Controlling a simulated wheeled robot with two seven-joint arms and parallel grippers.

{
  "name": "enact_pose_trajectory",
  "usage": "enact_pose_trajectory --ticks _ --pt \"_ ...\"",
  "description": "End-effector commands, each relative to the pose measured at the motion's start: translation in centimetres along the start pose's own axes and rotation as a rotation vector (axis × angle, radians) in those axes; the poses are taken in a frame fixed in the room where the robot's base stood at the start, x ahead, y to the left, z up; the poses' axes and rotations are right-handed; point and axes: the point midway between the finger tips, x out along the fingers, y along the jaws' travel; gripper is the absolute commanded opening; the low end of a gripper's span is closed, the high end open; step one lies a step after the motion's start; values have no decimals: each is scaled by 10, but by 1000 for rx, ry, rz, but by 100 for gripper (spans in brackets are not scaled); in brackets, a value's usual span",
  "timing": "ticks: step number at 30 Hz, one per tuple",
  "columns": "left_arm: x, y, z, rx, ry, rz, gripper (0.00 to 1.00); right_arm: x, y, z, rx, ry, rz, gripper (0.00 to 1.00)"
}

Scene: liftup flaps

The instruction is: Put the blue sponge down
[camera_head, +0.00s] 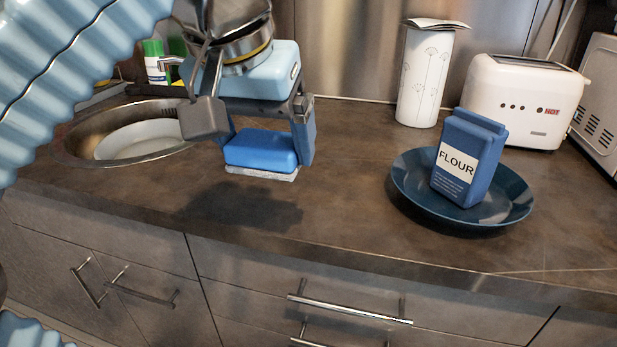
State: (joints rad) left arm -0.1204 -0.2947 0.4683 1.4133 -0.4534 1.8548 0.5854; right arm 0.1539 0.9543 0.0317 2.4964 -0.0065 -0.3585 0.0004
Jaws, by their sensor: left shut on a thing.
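The blue sponge (261,151), with a pale grey layer underneath, is between the fingers of my left gripper (266,140). The gripper is shut on it and points down. The sponge looks held level above the brown countertop (330,205), with a dark shadow on the counter to its lower left. My right gripper is not in view.
A round metal sink (75,145) holding a white plate (145,139) is left of the gripper. A blue plate (405,185) with a flour package (468,155) stands right. A paper towel roll (425,80) and white toaster (522,100) stand behind. The middle counter is clear.

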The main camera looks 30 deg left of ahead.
Motion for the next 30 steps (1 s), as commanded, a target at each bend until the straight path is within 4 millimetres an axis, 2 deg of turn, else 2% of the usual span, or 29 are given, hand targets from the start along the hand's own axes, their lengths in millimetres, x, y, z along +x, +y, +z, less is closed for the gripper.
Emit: enact_pose_trajectory --ticks 8,9,12,18,22,25,30 --pt "63 5 -56 0 -5 -2 60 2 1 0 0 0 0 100" --pt "75 5 -58 0 -4 -3 60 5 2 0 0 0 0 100" --pt "94 5 -64 0 -3 -2 60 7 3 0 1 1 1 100" --pt "111 6 -70 0 -1 -1 60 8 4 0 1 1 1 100" --pt "134 7 -76 0 -4 -2 60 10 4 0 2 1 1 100" --pt "150 6 -68 0 -3 -2 60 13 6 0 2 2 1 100" --pt "159 7 -65 -1 -1 -1 60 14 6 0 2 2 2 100"
